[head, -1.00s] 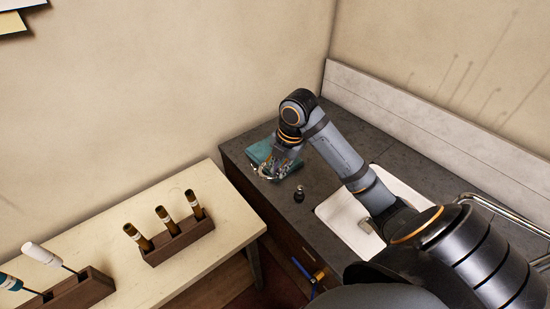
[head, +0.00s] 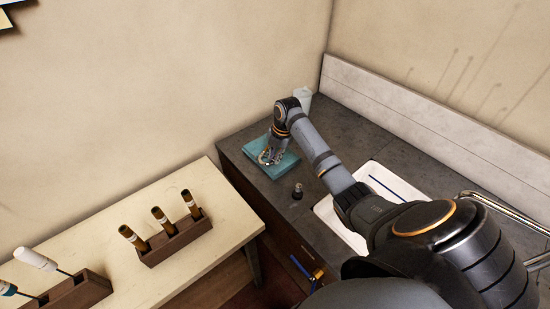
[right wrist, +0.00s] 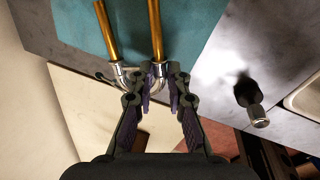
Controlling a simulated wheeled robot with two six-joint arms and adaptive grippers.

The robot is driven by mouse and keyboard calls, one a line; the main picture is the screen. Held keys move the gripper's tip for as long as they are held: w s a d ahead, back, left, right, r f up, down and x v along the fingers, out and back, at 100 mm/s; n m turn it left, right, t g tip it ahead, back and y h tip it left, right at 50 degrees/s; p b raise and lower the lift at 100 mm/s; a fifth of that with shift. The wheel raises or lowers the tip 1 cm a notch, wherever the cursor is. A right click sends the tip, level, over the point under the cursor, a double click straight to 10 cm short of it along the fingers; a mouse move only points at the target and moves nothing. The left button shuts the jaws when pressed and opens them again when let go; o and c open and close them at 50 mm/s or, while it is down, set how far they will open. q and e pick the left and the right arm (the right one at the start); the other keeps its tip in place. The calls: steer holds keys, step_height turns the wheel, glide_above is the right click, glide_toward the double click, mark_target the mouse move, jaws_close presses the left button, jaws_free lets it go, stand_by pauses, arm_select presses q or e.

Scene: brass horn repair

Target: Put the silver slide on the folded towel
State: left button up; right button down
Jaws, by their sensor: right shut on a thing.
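The folded towel (head: 287,164) is teal and lies flat at the counter's left end; it also fills the top of the right wrist view (right wrist: 205,22). My right gripper (head: 270,154) is over the towel. In the right wrist view my right gripper (right wrist: 161,78) is shut on the slide (right wrist: 157,30), near its silver bend. The slide's two brass-coloured tubes reach out over the towel. I cannot tell whether the slide touches the towel. In the head view the slide is small and mostly hidden by the gripper. My left gripper is not in view.
A small dark bottle (head: 297,191) stands on the counter just in front of the towel. A white container (head: 303,97) stands behind my wrist. A white sink (head: 375,178) is to the right. A pale bench (head: 120,215) with wooden tool racks is at left.

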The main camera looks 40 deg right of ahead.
steer(key=shift+s+f, duration=0.1)
steer(key=shift+f, duration=0.35)
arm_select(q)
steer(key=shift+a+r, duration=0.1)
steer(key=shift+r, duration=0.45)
arm_select(e)
steer(key=shift+f, duration=0.35)
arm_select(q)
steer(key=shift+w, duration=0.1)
arm_select(e)
steer(key=shift+f, duration=0.1)
steer(key=c, duration=1.8)
jaws_free()
steer(key=shift+f, duration=0.1)
steer(key=o, duration=0.5)
